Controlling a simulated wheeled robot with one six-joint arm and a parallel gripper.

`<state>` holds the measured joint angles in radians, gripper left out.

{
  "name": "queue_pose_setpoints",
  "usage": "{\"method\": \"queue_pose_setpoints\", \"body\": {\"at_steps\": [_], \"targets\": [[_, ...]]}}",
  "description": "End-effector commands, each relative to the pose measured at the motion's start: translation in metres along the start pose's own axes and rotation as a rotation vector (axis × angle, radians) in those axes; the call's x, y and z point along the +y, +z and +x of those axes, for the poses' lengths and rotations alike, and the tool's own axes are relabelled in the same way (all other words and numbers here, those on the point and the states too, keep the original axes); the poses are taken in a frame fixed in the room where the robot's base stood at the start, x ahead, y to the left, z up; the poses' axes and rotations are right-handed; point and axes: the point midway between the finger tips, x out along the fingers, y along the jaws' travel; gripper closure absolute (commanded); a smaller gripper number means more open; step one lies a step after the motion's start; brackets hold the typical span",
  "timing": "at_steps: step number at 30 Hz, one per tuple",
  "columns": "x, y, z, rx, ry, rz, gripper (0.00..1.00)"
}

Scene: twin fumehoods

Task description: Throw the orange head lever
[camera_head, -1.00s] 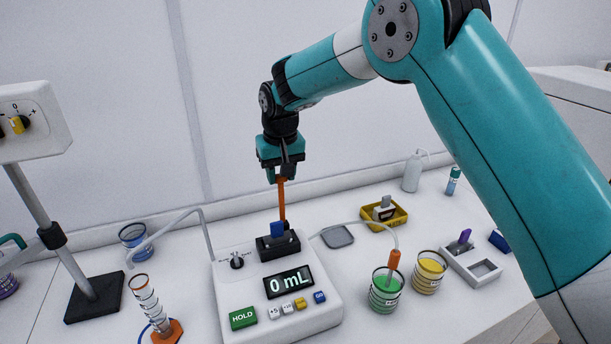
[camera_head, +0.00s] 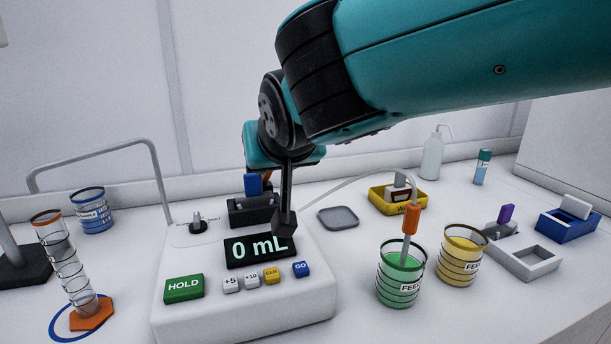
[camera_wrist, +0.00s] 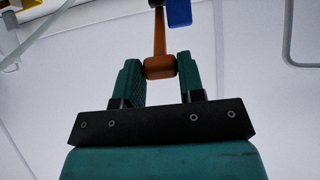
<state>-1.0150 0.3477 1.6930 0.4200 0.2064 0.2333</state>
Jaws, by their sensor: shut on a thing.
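The orange lever (camera_wrist: 160,36) rises between my fingers in the wrist view, with its blocky orange head between the pads. My gripper (camera_wrist: 158,64) is shut on that head. In the head view only a small orange piece (camera_head: 268,176) shows beneath my wrist; most of the lever and my fingertips are hidden. A blue lever (camera_head: 253,184) stands just left of it on a black block of the white console (camera_head: 190,310). The blue lever also shows beside the orange one in the wrist view (camera_wrist: 179,12). The console display (camera_head: 260,249) reads 0 mL.
The console has a green HOLD button (camera_head: 184,287) and several small buttons. A green beaker (camera_head: 400,275) and a yellow beaker (camera_head: 461,255) stand right. A yellow tray (camera_head: 384,203) lies behind them. A ringed cylinder (camera_head: 68,265) stands left, a tube arching above.

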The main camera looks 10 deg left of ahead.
Motion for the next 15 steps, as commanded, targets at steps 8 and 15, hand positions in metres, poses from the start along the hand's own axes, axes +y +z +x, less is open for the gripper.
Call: {"method": "queue_pose_setpoints", "body": {"at_steps": [8, 15], "targets": [[-0.004, 0.045, 0.008, -0.019, -0.004, -0.007, 1.00], [-0.003, 0.067, 0.015, -0.024, -0.003, -0.006, 1.00]]}}
